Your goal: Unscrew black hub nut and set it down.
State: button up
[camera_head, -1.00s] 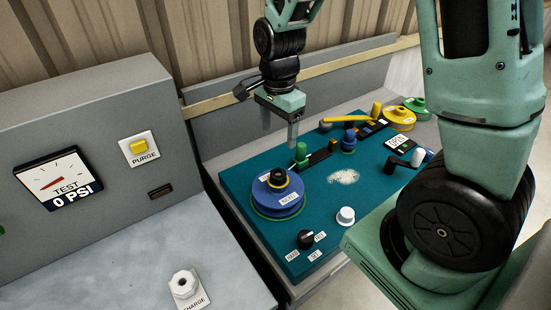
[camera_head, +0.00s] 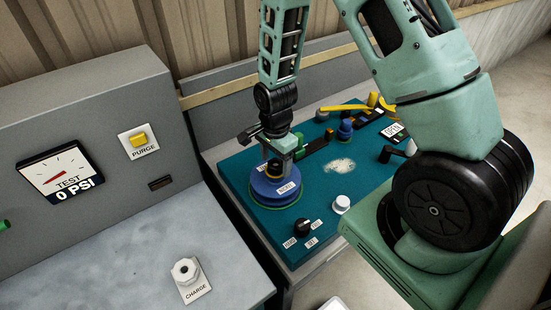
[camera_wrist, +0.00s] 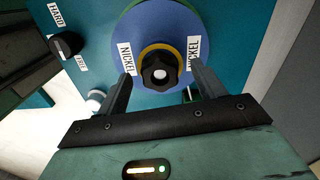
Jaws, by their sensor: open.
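The black hub nut (camera_wrist: 149,77) is a lobed knob with a pale stud end at its middle. It sits on a yellow ring (camera_wrist: 146,53) at the centre of a blue disc labelled NICKEL (camera_wrist: 117,29). In the head view the blue disc (camera_head: 268,187) lies on the teal panel, and the nut is mostly hidden by my gripper. My gripper (camera_head: 277,155) is above the disc, pointing down. In the wrist view my gripper (camera_wrist: 162,76) is open, one finger on each side of the nut, with visible gaps; whether the fingertips are down at its height I cannot tell.
A black selector knob (camera_head: 302,227) and a white knob (camera_head: 342,204) stand in front of the disc on the teal panel (camera_head: 240,165). Blue and yellow parts stand further back. A grey console with a gauge (camera_head: 60,172) and a CHARGE fitting (camera_head: 185,270) is at left.

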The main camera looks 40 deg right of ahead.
jog(key=c, duration=1.1)
jog(key=shift+n, duration=0.9)
jog(key=shift+n, duration=0.9)
jog(key=shift+n, duration=0.8)
